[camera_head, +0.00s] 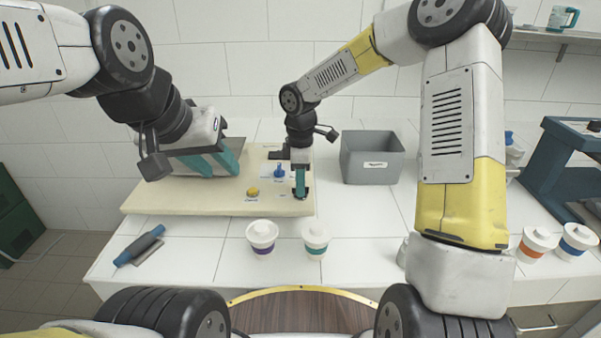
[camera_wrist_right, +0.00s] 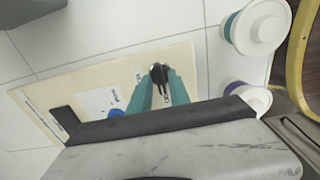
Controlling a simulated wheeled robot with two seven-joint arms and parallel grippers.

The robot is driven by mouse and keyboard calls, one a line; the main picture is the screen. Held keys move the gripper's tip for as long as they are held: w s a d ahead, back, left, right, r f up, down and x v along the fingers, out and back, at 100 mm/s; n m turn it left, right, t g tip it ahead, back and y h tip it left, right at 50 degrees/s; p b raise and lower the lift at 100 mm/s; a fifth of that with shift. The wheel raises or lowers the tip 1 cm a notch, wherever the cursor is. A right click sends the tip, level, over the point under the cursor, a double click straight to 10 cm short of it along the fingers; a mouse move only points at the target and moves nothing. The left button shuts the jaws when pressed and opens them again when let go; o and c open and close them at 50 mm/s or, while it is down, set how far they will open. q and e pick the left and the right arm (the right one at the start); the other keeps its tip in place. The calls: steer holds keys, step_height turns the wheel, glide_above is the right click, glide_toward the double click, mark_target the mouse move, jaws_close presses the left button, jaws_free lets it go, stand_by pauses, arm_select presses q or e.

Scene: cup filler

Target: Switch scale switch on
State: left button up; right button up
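The beige board (camera_head: 150,199) lies on the white table and carries small labelled controls. A dark switch (camera_wrist_right: 158,72) with a small lever shows on the board in the right wrist view. My right gripper (camera_head: 300,195) points down over the board's right front part. In the right wrist view its teal fingers (camera_wrist_right: 160,80) stand apart, with the switch between or just beyond their tips. I cannot tell whether they touch it. My left gripper (camera_head: 216,170) hangs over the board's left part, its teal fingers apart and empty. The switch's position is not readable.
A blue knob (camera_head: 279,173) and a yellow knob (camera_head: 252,191) sit on the board near my right gripper. A grey bin (camera_head: 372,168) stands right of it. A blue-handled tool (camera_head: 135,248) lies at front left.

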jaws_close()
steer(key=shift+m, duration=0.3)
steer(key=m, duration=0.3)
steer(key=shift+m, duration=0.3)
steer(key=m, duration=0.4)
steer(key=shift+m, duration=0.3)
steer(key=m, duration=0.4)
steer(key=shift+m, duration=2.5)
steer(key=shift+o, duration=1.7)
jaws_free()
